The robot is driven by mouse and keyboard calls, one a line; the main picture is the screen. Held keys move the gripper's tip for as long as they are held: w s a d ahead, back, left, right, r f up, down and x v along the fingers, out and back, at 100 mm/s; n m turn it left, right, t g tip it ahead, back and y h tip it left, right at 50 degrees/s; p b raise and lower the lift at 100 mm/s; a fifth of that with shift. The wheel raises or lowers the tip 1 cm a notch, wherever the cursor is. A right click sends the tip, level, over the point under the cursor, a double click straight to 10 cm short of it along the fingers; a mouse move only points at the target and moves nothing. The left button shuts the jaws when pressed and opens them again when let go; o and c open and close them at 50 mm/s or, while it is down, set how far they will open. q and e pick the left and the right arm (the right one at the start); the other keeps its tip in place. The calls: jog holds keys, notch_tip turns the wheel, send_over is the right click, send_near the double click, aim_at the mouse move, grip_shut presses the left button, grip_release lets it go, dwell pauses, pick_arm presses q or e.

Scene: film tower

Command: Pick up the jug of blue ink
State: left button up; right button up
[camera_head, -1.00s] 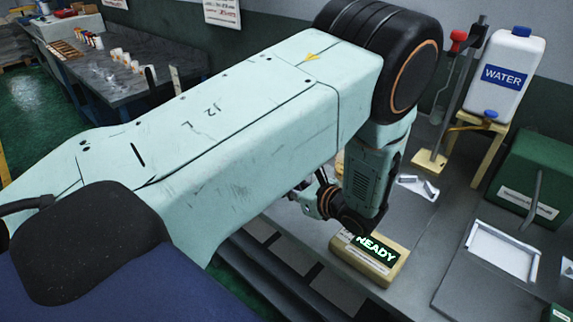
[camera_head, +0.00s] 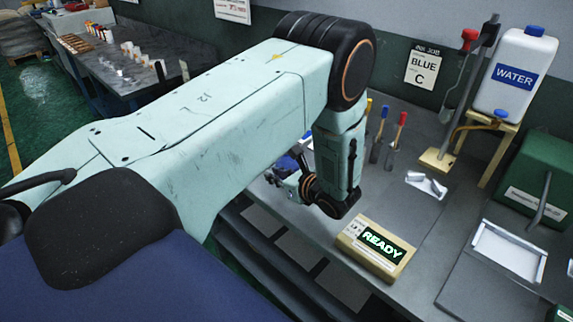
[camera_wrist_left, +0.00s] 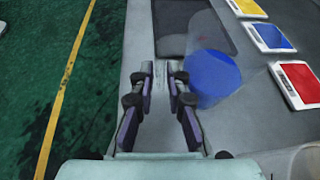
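In the left wrist view, a round blue shape (camera_wrist_left: 213,76), seemingly the jug of blue ink, stands on the grey bench just right of my left gripper (camera_wrist_left: 163,72). The gripper's two fingers are apart with nothing between them. The right finger is close beside the blue shape; I cannot tell whether they touch. In the head view, my left gripper (camera_head: 284,172) is low over the bench, mostly hidden behind my own arm. Only a bit of blue shows beside it there, and I cannot make out the jug's outline or handle. My right gripper is not in view.
A READY display box (camera_head: 375,248) sits at the bench front. A white WATER container (camera_head: 515,75), green machine (camera_head: 538,180) and white tray (camera_head: 503,252) are to the right. Upright coloured tools (camera_head: 390,135) stand behind my wrist. A wall card (camera_head: 421,70) reads BLUE C.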

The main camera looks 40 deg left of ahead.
pick_arm(q)
grip_shut()
jog(key=shift+a+f, duration=0.15)
dwell(0.5)
jog(key=shift+w+r, duration=0.1)
jog(key=shift+r, duration=0.85)
notch_tip(320, 180, up, 8)
